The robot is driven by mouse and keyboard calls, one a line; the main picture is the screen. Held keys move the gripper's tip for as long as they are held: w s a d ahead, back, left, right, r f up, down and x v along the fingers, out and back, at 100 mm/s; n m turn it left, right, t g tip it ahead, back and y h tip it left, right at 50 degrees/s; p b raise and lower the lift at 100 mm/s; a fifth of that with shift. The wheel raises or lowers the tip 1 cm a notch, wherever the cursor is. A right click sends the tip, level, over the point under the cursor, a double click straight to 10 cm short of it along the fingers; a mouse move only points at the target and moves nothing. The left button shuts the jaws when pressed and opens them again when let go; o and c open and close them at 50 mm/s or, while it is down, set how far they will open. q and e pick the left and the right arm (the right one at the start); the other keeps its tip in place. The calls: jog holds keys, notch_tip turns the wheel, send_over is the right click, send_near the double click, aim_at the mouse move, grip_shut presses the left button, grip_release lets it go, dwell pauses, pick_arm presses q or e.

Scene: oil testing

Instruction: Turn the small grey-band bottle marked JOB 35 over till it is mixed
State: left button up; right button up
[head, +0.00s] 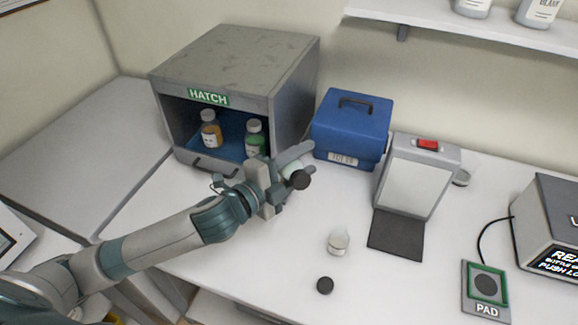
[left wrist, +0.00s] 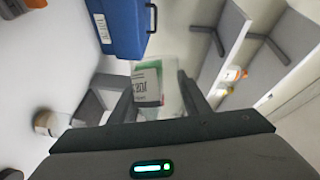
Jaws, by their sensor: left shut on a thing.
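My left gripper (head: 288,174) is shut on a small bottle (head: 291,169) above the bench, in front of the hatch. The bottle's dark cap (head: 299,180) faces down toward the lower right, so it is tipped well over. In the left wrist view the bottle (left wrist: 148,88) sits between the fingers. Its white label carries lettering that seems to start with JOB; the number is not readable. Green shows beside the label. The fingers hide part of the bottle, and I cannot make out a grey band. My right gripper is not in view.
The open hatch (head: 231,64) holds an amber bottle (head: 211,131) and a green bottle (head: 254,139). A blue case (head: 350,128), lit panel (head: 413,182), clear jar (head: 339,242), loose dark cap (head: 325,285) and pad (head: 486,308) stand on the bench. Free bench lies left of the jar.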

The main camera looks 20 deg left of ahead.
pick_arm(q)
jog(key=m+t+b, duration=0.1)
jog(key=m+b, duration=0.1)
jog(key=m+h+b, duration=0.1)
jog(key=m, duration=0.2)
jog(key=shift+t+b, duration=0.35)
jog(key=shift+t, duration=0.05)
jog(key=m+h+b, duration=0.1)
jog(key=m+b, duration=0.2)
jog(key=m, duration=0.1)
jog(key=m+t+h+b, duration=0.1)
jog(key=m+b, duration=0.2)
jog(key=m, duration=0.1)
jog(key=shift+h, duration=0.4)
